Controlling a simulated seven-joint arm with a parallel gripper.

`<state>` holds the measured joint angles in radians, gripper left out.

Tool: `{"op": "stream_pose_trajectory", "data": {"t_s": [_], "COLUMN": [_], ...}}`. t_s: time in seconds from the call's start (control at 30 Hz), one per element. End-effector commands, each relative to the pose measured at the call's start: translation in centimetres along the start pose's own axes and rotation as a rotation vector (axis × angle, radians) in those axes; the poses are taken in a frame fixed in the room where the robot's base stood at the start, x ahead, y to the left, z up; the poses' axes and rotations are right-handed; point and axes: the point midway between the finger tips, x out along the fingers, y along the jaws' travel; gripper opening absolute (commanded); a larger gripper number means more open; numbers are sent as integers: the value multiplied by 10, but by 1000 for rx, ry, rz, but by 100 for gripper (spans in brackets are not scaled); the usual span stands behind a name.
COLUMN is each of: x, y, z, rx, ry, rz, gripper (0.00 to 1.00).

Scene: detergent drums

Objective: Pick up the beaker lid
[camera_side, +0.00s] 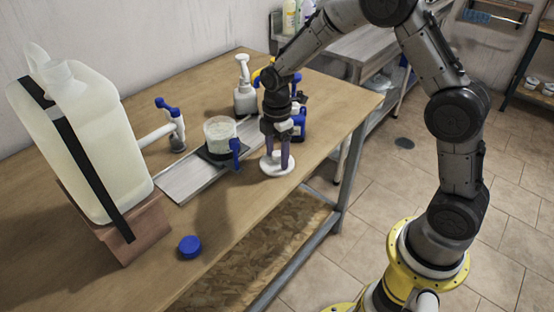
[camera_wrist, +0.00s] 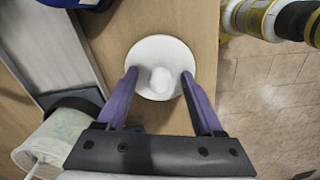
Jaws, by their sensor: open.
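The beaker lid is a white disc with a raised round knob (camera_wrist: 160,54), lying flat on the wooden table. In the side view the lid (camera_side: 270,168) sits near the table's right edge. My gripper (camera_side: 277,164) points down over it with its purple fingers apart. In the wrist view my gripper (camera_wrist: 160,75) has one fingertip at each side of the lid, with the knob between them. I cannot tell whether the fingertips touch the lid. The clear beaker (camera_side: 221,134) stands to the left on a dark base; it also shows in the wrist view (camera_wrist: 48,142).
A large strapped jug (camera_side: 110,150) leans on a wooden stand at left. A blue cap (camera_side: 189,246) lies near the front edge. A blue-handled tap (camera_side: 172,120), a white pump bottle (camera_side: 244,90) and a metal board (camera_side: 190,180) are nearby. The front table surface is mostly clear.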

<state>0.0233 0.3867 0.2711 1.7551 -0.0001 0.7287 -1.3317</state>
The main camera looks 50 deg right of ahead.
Motion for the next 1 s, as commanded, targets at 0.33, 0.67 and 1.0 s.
{"op": "stream_pose_trajectory", "data": {"t_s": [0.33, 0.67, 1.0], "x": [0, 0, -7], "y": [0, 0, 1], "z": [0, 0, 0], "rx": [0, 0, 0], "ry": [0, 0, 1], "rz": [0, 0, 2], "gripper": [33, 0, 0]}}
